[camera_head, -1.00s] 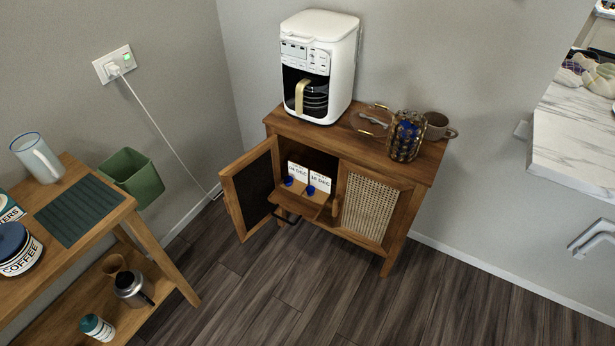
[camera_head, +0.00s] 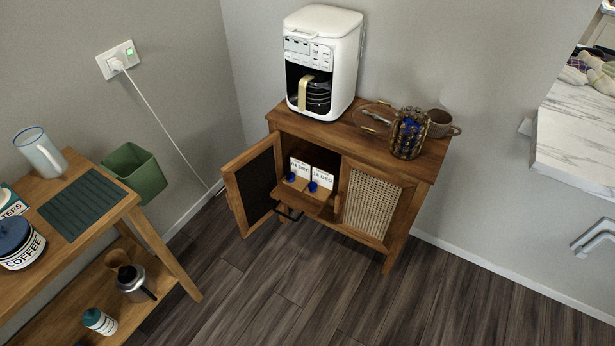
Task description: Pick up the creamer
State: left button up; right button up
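No thing in view is clearly labelled as creamer. A small white bottle with a teal cap and band (camera_head: 100,322) stands on the lower shelf of the wooden cart at the lower left; its label is too small to read. Neither of my grippers is in view.
A white coffee maker (camera_head: 322,62), a pod holder (camera_head: 409,134) and a mug (camera_head: 440,124) stand on the cabinet. The cabinet's left door (camera_head: 254,186) sticks out. The cart also holds a coffee canister (camera_head: 19,246) and a metal pot (camera_head: 135,282). The floor (camera_head: 300,290) is clear.

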aim_at(290, 176)
jog(key=i+j+z, duration=0.15)
jog(key=i+z, duration=0.25)
jog(key=i+j+z, duration=0.3)
jog(key=i+z, duration=0.15)
jog(key=i, duration=0.15)
